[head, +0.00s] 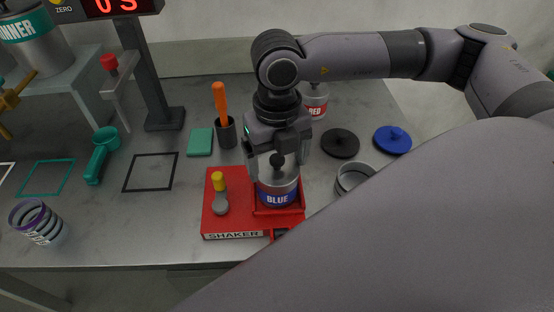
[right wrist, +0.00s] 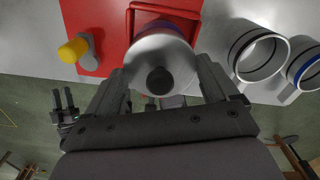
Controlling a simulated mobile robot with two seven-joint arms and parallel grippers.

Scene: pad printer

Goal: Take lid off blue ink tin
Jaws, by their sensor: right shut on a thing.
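The blue ink tin (head: 278,191) stands in the red shaker's (head: 236,222) holder, with a "BLUE" label. Its silver lid (right wrist: 160,48) with a dark knob (right wrist: 160,80) is on top. My right gripper (head: 276,172) is above the tin, its fingers on either side of the lid; it is shut on the lid's rim. In the right wrist view the fingers (right wrist: 162,75) flank the lid. Whether the lid is lifted at all cannot be told. My left gripper (right wrist: 64,103) shows small at the left of the right wrist view, its fingers apart and empty.
The shaker has a yellow-topped lever (head: 218,182). A red ink tin (head: 314,100), a black lid (head: 340,143) and a blue lid (head: 392,139) lie behind to the right. An open ring-like cup (head: 352,178) stands close right. An orange-handled tool (head: 221,103) stands in a dark cup (head: 226,133).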

